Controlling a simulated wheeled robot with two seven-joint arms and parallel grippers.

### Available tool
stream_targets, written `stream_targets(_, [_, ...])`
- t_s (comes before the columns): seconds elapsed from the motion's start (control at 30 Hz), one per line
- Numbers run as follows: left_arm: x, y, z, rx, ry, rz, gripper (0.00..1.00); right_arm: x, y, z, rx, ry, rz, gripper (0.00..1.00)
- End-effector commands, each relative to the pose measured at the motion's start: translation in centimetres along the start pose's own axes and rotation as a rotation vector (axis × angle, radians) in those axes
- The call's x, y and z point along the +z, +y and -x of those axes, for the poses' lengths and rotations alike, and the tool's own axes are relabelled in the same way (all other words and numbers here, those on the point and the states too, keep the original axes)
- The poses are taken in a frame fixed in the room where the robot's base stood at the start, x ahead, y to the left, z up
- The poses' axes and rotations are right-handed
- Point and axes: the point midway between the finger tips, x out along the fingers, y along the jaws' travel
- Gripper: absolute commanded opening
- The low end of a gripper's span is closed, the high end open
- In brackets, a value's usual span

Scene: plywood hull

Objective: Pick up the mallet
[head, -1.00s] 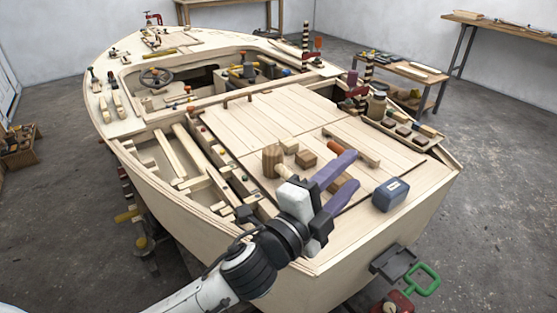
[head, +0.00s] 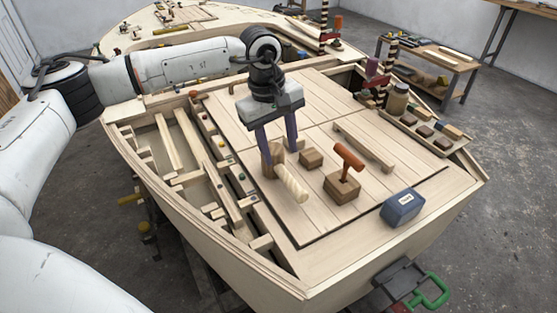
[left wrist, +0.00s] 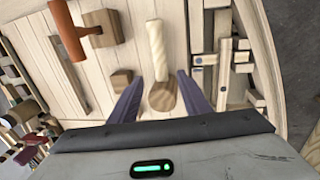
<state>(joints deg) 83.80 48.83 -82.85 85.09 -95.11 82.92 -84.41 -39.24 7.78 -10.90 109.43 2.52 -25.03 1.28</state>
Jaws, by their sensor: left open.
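The mallet lies on the plank deck, with a brown wooden head (head: 268,166) and a pale turned handle (head: 292,184) pointing to the front right. In the left wrist view its head (left wrist: 164,97) sits between my fingers and its handle (left wrist: 156,45) points away. My left gripper (head: 280,154) comes down from above, open, with its purple fingers on either side of the head. It also shows in the left wrist view (left wrist: 159,78). I cannot tell whether the fingers touch the mallet. My right gripper is not in view.
Beside the mallet are a small wood block (head: 311,158) and an orange-handled tool (head: 347,158) on another block (head: 341,188). A blue box (head: 401,206) stands at the front right. A long wooden bar (head: 363,147) lies behind. Open framed bays lie to the left.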

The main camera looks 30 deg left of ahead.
Motion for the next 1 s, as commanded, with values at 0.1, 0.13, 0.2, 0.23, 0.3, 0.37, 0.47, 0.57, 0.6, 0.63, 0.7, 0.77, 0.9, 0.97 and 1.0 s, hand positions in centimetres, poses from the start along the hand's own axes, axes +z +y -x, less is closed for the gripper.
stream_targets(0.1, [-0.1, -0.2, -1.7, -0.011, 0.004, -0.003, 0.43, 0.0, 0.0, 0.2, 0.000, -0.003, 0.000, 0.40])
stream_targets(0.13, [0.0, -0.2, -2.2, -0.010, 0.003, -0.003, 0.43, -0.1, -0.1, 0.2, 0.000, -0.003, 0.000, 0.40])
stream_targets(0.2, [0.0, -0.1, -3.2, -0.008, 0.003, -0.003, 0.43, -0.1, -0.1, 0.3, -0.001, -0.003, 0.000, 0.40])
stream_targets(0.23, [0.0, -0.2, -3.6, -0.008, 0.003, -0.003, 0.43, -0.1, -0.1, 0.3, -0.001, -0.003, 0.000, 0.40])
stream_targets(0.3, [0.0, -0.1, -4.2, -0.006, 0.003, -0.003, 0.43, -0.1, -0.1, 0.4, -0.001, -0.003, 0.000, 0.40])
stream_targets(0.37, [0.0, -0.1, -4.6, -0.005, 0.003, -0.003, 0.43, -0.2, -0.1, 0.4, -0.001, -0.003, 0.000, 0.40])
stream_targets(0.47, [0.3, -0.1, -5.4, -0.006, 0.002, -0.003, 0.43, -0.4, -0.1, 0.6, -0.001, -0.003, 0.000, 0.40])
stream_targets(0.57, [0.7, -0.2, -6.8, -0.007, 0.000, -0.003, 0.43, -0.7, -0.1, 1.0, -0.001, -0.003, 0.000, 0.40])
stream_targets(0.6, [0.9, -0.2, -7.5, -0.008, 0.000, -0.002, 0.43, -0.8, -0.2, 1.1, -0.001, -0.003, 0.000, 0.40])
stream_targets(0.63, [0.9, -0.2, -7.9, -0.007, 0.000, -0.002, 0.43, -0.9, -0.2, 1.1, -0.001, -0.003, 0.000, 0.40])
stream_targets(0.7, [0.8, -0.1, -8.9, -0.005, 0.000, -0.001, 0.43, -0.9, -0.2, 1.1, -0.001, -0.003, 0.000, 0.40])
stream_targets(0.77, [0.8, -0.2, -9.4, -0.005, 0.001, -0.002, 0.43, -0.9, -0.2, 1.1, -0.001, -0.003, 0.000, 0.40])
stream_targets(0.9, [0.8, -0.1, -9.8, -0.003, 0.002, -0.002, 0.43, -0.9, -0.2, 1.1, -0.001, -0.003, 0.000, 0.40])
stream_targets(0.97, [0.8, -0.1, -9.8, -0.003, 0.002, -0.002, 0.43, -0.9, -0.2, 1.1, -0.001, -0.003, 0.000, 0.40])
stream_targets(1.0, [0.8, -0.1, -9.8, -0.003, 0.002, -0.002, 0.43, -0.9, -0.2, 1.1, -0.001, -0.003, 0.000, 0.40])
